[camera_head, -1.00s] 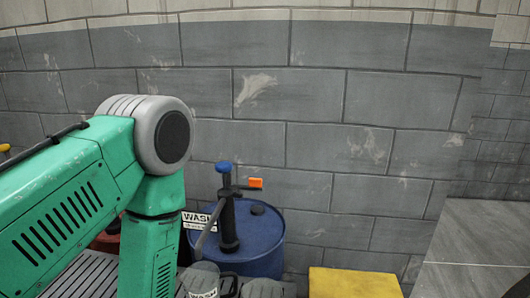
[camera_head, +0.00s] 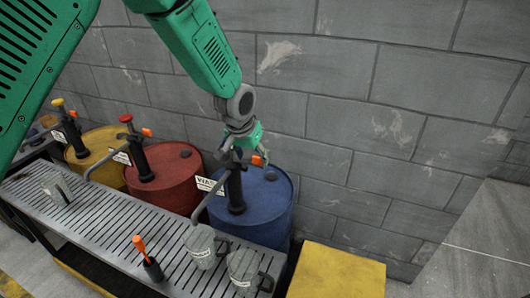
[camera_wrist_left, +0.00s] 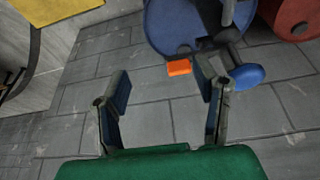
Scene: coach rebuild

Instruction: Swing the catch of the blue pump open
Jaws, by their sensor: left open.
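The blue drum (camera_head: 262,210) stands behind the slatted bench and carries the blue pump, a black upright column (camera_head: 235,188) with a grey spout over the bench. Its orange catch (camera_head: 257,160) is partly hidden by my left gripper (camera_head: 250,148), which is at the pump's top. In the left wrist view the orange catch (camera_wrist_left: 179,68) shows between and just beyond the open fingers (camera_wrist_left: 162,76), nearer the right finger. No contact shows. The blue knob (camera_wrist_left: 248,76) is just outside the right finger. My right gripper is not in view.
A red drum (camera_head: 170,190) and a yellow drum (camera_head: 95,160) with similar pumps stand to the left. Grey jugs (camera_head: 202,247) and an orange-handled tool (camera_head: 147,258) are on the bench (camera_head: 100,230). A yellow block (camera_head: 335,275) is at right; a block wall is close behind.

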